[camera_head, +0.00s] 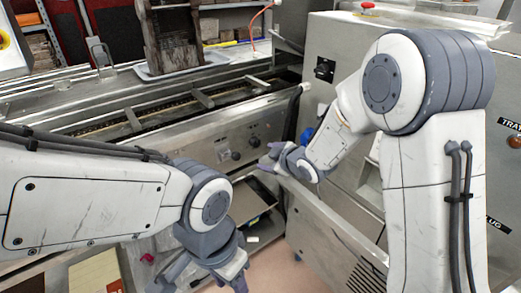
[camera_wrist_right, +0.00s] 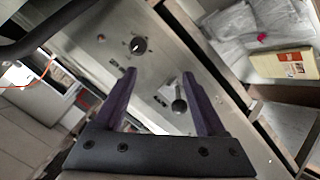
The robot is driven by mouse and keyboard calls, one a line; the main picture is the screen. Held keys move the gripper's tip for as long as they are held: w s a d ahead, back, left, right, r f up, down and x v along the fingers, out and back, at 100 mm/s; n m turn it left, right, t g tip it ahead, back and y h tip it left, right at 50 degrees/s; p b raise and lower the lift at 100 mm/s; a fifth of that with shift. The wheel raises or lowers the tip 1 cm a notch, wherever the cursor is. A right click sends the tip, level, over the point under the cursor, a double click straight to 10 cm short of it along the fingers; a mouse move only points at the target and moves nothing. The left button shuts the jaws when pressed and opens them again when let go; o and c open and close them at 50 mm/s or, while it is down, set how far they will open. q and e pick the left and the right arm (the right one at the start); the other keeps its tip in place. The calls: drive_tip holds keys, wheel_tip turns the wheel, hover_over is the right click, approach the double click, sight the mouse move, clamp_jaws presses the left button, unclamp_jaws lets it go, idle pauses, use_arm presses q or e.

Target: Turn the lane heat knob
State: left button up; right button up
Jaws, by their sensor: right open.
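Two dark round knobs sit on the steel front panel (camera_head: 210,152) below the lane: an upper knob (camera_head: 253,141) and a lower knob (camera_head: 236,156). In the right wrist view, one knob with a white pointer mark (camera_wrist_right: 138,45) lies beyond the fingertips. The other knob (camera_wrist_right: 179,105) shows between the fingers. Their labels are too small to read, so I cannot tell which is the lane heat knob. My right gripper (camera_head: 268,160) is open and empty, in front of the panel; it also shows in the wrist view (camera_wrist_right: 160,77). My left gripper (camera_head: 207,280) hangs low, its fingers apart.
The lane (camera_head: 170,105) with its chain runs above the panel. A tray (camera_head: 190,62) holding a dark brown block rests on it. A grey cabinet (camera_head: 325,85) with a black switch stands at right. An open space with a shelf lies under the panel.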

sight(257, 144)
drive_tip(key=w+d+f+n+t+y+b, duration=0.3)
drive_tip(key=w+d+f+n+y, duration=0.2)
drive_tip(key=y, duration=0.1)
drive_tip(key=p+x, duration=0.2)
drive_tip(key=x, duration=0.8)
drive_tip(key=shift+a, duration=0.35)
use_arm(q)
wheel_tip(257, 144, down, 2)
drive_tip(key=shift+s, duration=0.1)
use_arm(e)
clamp_jaws()
